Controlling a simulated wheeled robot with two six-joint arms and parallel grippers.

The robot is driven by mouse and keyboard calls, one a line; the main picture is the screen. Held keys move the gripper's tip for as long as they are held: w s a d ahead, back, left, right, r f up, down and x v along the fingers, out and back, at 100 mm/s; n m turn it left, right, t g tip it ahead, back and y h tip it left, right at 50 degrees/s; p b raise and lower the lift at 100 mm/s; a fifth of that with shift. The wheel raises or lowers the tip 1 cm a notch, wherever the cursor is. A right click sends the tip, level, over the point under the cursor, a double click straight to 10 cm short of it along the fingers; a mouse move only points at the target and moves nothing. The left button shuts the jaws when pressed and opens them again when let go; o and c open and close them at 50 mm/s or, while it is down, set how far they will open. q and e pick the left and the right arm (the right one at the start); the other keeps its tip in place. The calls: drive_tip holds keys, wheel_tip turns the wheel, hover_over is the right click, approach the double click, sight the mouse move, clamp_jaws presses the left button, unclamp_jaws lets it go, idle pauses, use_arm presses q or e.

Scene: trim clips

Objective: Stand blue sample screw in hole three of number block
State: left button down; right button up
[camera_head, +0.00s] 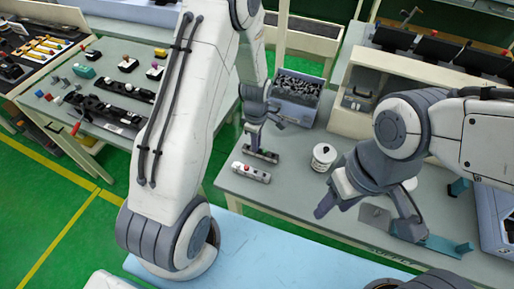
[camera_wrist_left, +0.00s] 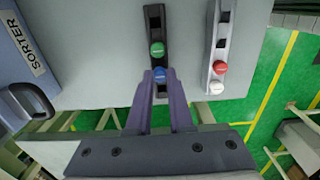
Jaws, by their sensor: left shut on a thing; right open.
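My left gripper (camera_head: 261,140) points down at a dark slotted block (camera_head: 266,157) on the grey table. In the left wrist view its fingers (camera_wrist_left: 160,78) are shut on a blue screw (camera_wrist_left: 160,73), which lines up with the dark block (camera_wrist_left: 155,23). I cannot tell whether the screw's lower end is in a hole. A green screw (camera_wrist_left: 157,49) stands in the dark block just beyond it. No hole numbers are readable. My right gripper (camera_head: 366,216) is open and empty over the table's right part.
A white round container (camera_head: 323,157) stands right of the blocks. A bin of dark small parts (camera_head: 297,87) stands behind them; a box labelled SORTER (camera_wrist_left: 30,50) shows in the left wrist view. A teal fixture (camera_head: 447,245) lies near my right gripper.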

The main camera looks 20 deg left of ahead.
use_arm(q)
drive_tip(key=shift+r+p, duration=1.6)
drive_tip(key=shift+r, duration=0.55)
